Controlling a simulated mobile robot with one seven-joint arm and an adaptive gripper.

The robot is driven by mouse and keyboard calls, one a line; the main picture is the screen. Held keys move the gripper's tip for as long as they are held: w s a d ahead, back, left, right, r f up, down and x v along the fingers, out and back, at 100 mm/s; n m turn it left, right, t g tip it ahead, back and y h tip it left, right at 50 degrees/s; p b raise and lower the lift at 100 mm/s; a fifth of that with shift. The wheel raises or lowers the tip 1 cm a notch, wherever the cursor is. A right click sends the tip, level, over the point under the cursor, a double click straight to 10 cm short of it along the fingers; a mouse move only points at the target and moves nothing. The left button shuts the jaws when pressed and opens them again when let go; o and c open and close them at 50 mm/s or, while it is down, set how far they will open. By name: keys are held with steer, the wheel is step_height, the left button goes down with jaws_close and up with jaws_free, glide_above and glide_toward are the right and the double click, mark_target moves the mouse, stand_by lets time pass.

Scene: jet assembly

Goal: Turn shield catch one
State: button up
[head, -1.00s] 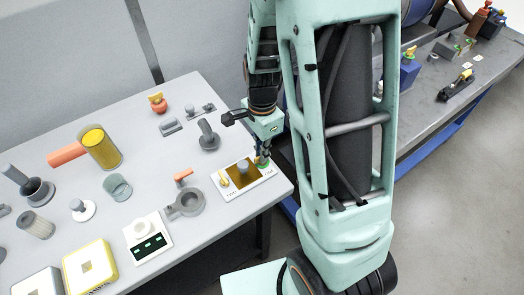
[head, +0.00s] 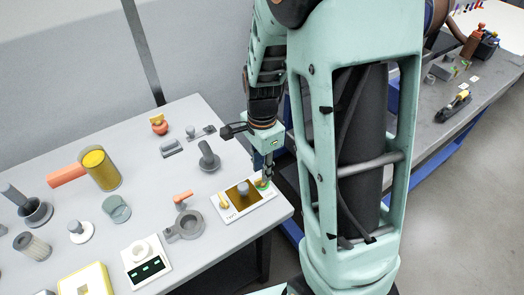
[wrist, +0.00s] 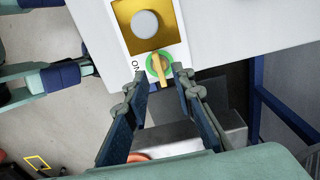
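The white shield panel (head: 228,213) lies at the table's right corner and has a gold plate (wrist: 133,43) with a grey round knob (wrist: 145,23) on it. Catch one, a yellow handle (wrist: 158,68) on a green ring, is beside the plate, next to a partly hidden label reading "ON". A second yellow catch (head: 223,201) is at the panel's other end. My gripper (wrist: 160,76) is open over catch one. Its two fingertips are on either side of the yellow handle, with a visible gap on each side. In the head view my gripper (head: 266,180) partly covers the green ring.
A grey ring-shaped part (head: 184,226) and a grey post on a base (head: 208,157) stand near the panel. A white box with a dark display (head: 146,262) is at the front. The panel lies close to the table edge, with floor beyond.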

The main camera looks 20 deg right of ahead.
step_height(320, 180, up, 9)
steer(key=shift+r, duration=0.15)
steer(key=shift+w+d, duration=0.1)
stand_by(0.4)
